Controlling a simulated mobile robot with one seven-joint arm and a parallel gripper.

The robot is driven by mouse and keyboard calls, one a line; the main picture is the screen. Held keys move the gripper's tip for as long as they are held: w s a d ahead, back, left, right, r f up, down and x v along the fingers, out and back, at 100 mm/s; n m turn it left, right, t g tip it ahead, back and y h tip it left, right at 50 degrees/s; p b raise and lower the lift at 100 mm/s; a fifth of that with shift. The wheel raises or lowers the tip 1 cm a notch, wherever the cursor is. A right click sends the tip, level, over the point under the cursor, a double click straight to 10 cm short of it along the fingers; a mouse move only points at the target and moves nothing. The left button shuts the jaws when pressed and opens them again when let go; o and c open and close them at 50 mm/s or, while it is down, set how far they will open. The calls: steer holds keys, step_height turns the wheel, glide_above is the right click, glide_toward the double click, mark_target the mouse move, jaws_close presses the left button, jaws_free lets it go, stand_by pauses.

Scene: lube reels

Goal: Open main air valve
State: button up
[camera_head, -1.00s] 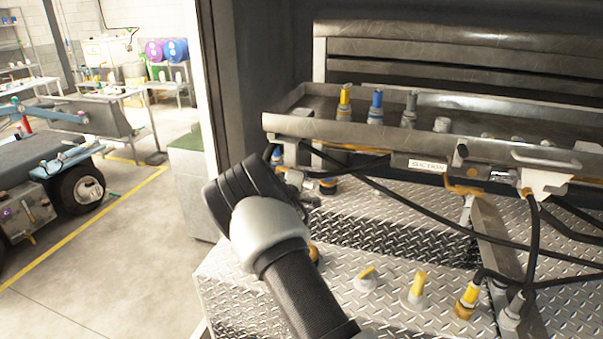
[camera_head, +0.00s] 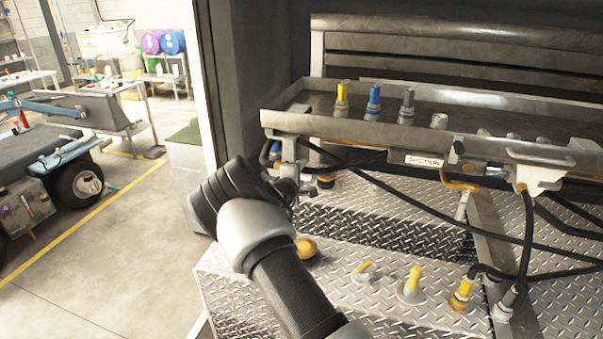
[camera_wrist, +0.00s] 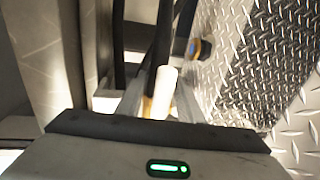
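My gripper (camera_head: 289,187) is at the left end of the metal tray, near the hose fittings there. It is small and partly hidden by my wrist. In the wrist view its two fingers (camera_wrist: 160,102) point away from the camera on either side of a pale, rod-like part (camera_wrist: 164,88) with yellow at its base. I cannot tell whether they touch it. No label marks the main air valve. An orange round knob (camera_head: 306,249) is beside my forearm.
The metal tray (camera_head: 400,133) carries a SUCTION label (camera_head: 425,160) and several capped fittings. Black hoses (camera_head: 420,205) cross below it over the diamond plate (camera_head: 345,235). A door frame (camera_head: 207,100) stands left of my arm.

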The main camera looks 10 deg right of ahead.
steer(key=shift+s+a, duration=0.1)
steer(key=b+v, duration=0.1)
steer(key=v, duration=1.6)
steer(key=shift+s, duration=0.1)
